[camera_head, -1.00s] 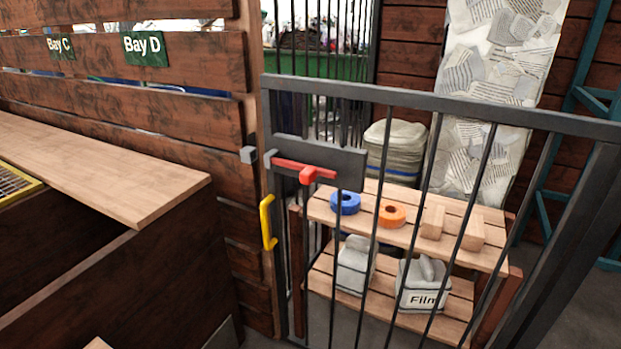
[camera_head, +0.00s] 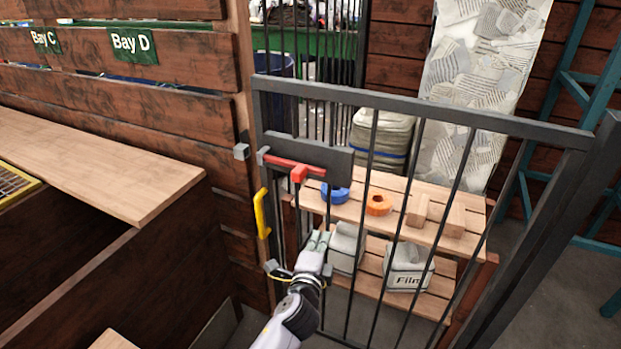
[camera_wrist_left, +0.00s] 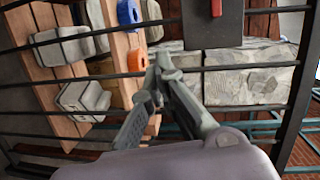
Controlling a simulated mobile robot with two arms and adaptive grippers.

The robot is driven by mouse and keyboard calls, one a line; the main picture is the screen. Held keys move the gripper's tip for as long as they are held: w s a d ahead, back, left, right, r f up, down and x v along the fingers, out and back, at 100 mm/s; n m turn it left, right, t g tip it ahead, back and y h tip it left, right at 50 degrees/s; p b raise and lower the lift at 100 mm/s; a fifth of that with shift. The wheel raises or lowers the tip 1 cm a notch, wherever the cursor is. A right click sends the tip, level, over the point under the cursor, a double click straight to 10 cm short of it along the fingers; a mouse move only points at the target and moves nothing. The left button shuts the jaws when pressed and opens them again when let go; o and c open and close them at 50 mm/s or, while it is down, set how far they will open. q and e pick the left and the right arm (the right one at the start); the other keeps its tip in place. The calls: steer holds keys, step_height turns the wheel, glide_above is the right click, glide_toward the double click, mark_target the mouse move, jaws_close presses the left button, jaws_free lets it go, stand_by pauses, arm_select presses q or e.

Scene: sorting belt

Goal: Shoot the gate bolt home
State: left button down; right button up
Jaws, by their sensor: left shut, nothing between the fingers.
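The gate (camera_head: 420,113) is a dark metal barred frame. Its red bolt (camera_head: 298,170), with a handle hanging down, lies across a dark plate (camera_head: 330,157) near the top left of the gate. A grey keeper block (camera_head: 241,151) sits on the wooden post, with a small gap between it and the bolt's left end. My left gripper (camera_head: 318,240) is shut and empty, just below the bolt handle in the head view. In the left wrist view its fingers (camera_wrist_left: 160,65) are together, near the red handle (camera_wrist_left: 216,8) and the dark plate (camera_wrist_left: 212,25). My right gripper is out of view.
Behind the bars, a slatted shelf (camera_head: 398,193) carries blue and orange rings, wooden blocks and bags. A wooden counter (camera_head: 90,165) stands at the left.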

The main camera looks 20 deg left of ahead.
arm_select(q)
step_height(320, 180, up, 8)
steer(key=t, duration=0.1)
steer(key=shift+a+f+y, duration=0.2)
steer(key=shift+a+y, duration=0.15)
steer(key=shift+y, duration=0.05)
steer(key=shift+w, duration=0.1)
steer(key=p, duration=0.2)
glide_toward(314, 174)
steer(key=w+d, duration=0.3)
steer(key=w, duration=0.1)
steer(key=a+p, duration=0.1)
steer(key=a, duration=0.2)
steer(key=shift+w+m, duration=0.15)
steer(key=shift+m, duration=0.15)
steer(key=shift+a+p, duration=0.3)
steer(key=shift+a, duration=0.25)
steer(key=shift+f, duration=0.1)
steer(key=shift+d, duration=0.1)
